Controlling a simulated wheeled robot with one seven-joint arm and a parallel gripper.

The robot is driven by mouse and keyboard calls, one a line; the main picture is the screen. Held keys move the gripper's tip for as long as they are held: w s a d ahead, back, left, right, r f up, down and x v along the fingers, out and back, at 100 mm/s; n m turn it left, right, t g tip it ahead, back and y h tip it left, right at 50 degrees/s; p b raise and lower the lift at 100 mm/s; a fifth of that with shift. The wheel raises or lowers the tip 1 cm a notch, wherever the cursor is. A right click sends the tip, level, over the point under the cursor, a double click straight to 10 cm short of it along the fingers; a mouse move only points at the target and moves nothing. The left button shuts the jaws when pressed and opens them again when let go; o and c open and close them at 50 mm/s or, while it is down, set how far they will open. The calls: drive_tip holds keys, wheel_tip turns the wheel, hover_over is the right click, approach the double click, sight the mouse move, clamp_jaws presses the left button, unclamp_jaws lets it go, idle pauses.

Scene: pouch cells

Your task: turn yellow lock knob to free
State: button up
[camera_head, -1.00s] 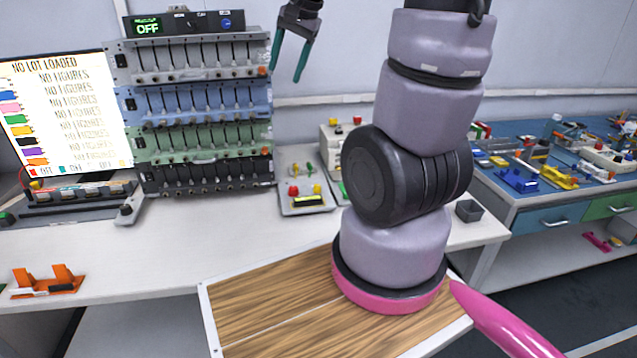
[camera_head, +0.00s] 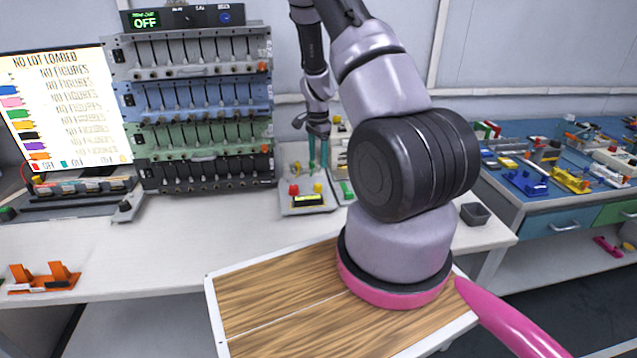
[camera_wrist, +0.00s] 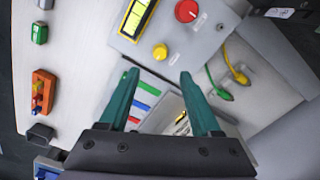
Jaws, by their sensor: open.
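A yellow knob (camera_wrist: 160,51) sits on a light grey control box (camera_wrist: 205,40) in the wrist view, beside a larger red knob (camera_wrist: 186,10) and a yellow-framed display (camera_wrist: 135,18). In the head view the same box (camera_head: 308,209) stands on the bench with the yellow knob (camera_head: 317,187) right of the red one (camera_head: 293,189). My gripper (camera_head: 318,165) points down just behind the yellow knob in the head view. Its teal fingers (camera_wrist: 160,75) are apart and empty, and the knob shows beyond and between the tips. I cannot tell which way the knob is turned.
A rack of channel modules (camera_head: 200,105) stands left of the box. A panel with coloured stripes (camera_wrist: 145,95) and yellow and green leads (camera_wrist: 238,75) lie near my fingers. A dark bin (camera_head: 474,213) is at the right.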

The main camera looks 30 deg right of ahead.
sight(318, 185)
wheel_tip(318, 185, down, 10)
drive_tip(key=shift+f, duration=0.1)
idle(0.4)
clamp_jaws()
